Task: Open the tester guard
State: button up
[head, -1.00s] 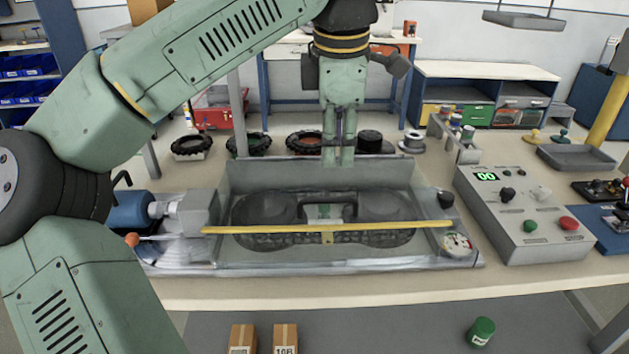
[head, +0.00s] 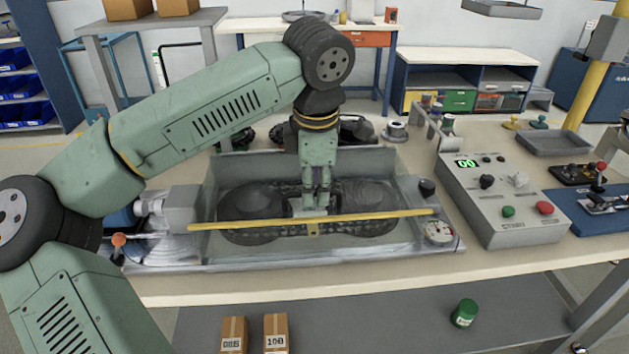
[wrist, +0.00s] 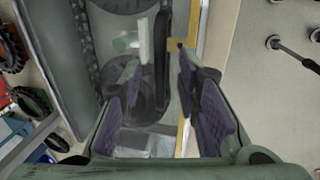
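The tester guard is a clear cover over the grey tester, with a yellow front bar (head: 380,216) that lies low across the tray. It looks closed. My gripper (head: 317,204) points down at the middle of the guard, just behind the yellow bar, and hides most of the handle in the head view. In the wrist view the dark handle (wrist: 162,60) runs between my two spread fingers, with the yellow edge (wrist: 191,50) to its right. My gripper is open; I cannot tell whether the fingers touch the handle. Dark belt-like parts (head: 250,203) show under the cover.
A control box (head: 500,200) with a green 00 display, knobs and buttons stands at the right. A round gauge (head: 438,232) sits at the tester's front right corner. A blue motor with an orange-tipped lever (head: 118,240) is at the left. Boxes and a green can (head: 465,313) lie below.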

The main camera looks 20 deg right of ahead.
grip_shut()
dwell(0.8)
